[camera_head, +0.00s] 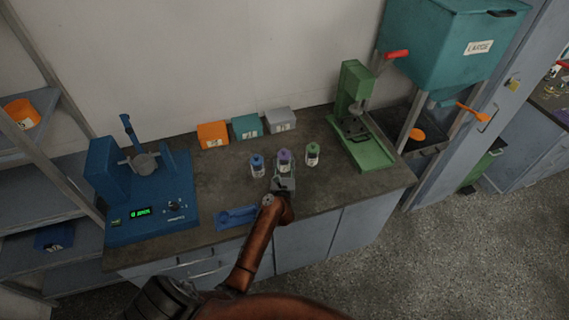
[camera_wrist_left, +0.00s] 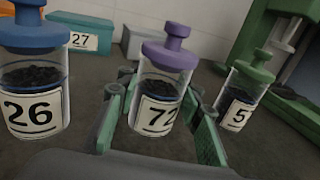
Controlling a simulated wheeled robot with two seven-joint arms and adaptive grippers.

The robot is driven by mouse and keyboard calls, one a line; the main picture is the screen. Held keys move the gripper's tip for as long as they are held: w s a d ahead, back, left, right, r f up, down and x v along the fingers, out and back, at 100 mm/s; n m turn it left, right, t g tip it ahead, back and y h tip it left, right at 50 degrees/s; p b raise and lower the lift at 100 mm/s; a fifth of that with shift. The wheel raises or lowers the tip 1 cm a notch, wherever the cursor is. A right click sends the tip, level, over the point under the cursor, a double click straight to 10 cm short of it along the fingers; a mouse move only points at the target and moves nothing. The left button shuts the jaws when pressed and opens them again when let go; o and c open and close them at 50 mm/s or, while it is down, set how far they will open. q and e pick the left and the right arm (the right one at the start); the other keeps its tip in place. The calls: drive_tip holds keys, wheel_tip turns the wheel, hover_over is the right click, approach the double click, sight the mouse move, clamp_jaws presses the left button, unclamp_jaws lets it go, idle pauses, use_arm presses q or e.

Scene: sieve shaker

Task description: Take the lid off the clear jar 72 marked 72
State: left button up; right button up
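The clear jar 72 (camera_wrist_left: 157,108) stands upright on the bench, with a dark granular filling and a white label. Its purple lid (camera_wrist_left: 172,52) with a knob is on top; the lid also shows in the head view (camera_head: 284,155). My left gripper (camera_wrist_left: 162,120) is open, with one green-padded finger on each side of the jar's lower body, below the lid. Gaps show between the fingers and the glass. In the head view the left gripper (camera_head: 284,176) is at the front of the jar and hides its lower part. My right gripper is not in view.
Blue-lidded jar 26 (camera_wrist_left: 32,85) stands close on the left, and a green-lidded jar (camera_wrist_left: 243,88) close on the right. Orange (camera_head: 212,135), teal (camera_head: 246,127) and grey (camera_head: 281,120) boxes stand behind. A blue machine (camera_head: 150,205) is left, a green press (camera_head: 361,135) right.

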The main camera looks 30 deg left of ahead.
sight(284, 154)
use_arm(q)
drive_tip(key=c, duration=0.7)
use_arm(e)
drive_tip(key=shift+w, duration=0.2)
use_arm(q)
drive_tip(key=shift+o, duration=0.2)
drive_tip(key=shift+r+p, duration=0.3)
drive_tip(key=shift+r, duration=0.25)
wheel_tip(284, 154, up, 2)
drive_tip(key=shift+r+p, duration=0.2)
drive_tip(key=shift+p, duration=0.5)
drive_tip(key=s+d+r+p, duration=0.4)
drive_tip(key=s+d+r, duration=0.3)
drive_tip(key=s, duration=0.5)
wheel_tip(284, 154, up, 3)
drive_tip(key=shift+d+f, duration=0.2)
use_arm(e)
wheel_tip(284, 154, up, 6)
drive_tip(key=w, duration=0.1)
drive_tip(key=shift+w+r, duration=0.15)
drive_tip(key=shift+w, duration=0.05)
use_arm(q)
drive_tip(key=o, duration=0.6)
clamp_jaws()
